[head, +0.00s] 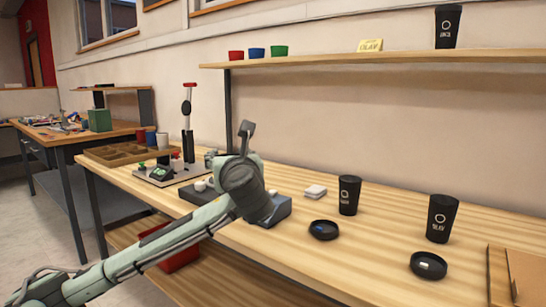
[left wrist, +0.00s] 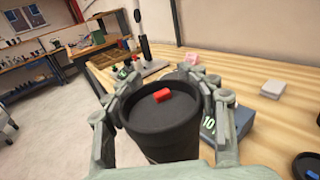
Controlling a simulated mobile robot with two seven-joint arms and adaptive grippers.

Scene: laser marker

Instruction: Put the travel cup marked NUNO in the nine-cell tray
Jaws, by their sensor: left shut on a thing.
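My left gripper (left wrist: 161,88) is shut on a black travel cup (left wrist: 165,138) in the left wrist view. The cup has a black lid with a red tab (left wrist: 163,95), and one finger is on each side of it. No name shows on this side of the cup. In the head view my left forearm and wrist hide the held cup. The wooden nine-cell tray (head: 125,151) lies on the far left of the bench, and it also shows in the left wrist view (left wrist: 103,72) beyond the cup. My right gripper is not in view.
A black cup (head: 348,195), a cup marked OLAV (head: 441,218) and two dark lids (head: 324,230) (head: 429,265) are on the bench. Another black cup (head: 447,26) stands on the shelf by an OLAV card (head: 370,45). A laser post (head: 187,115) stands right of the tray.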

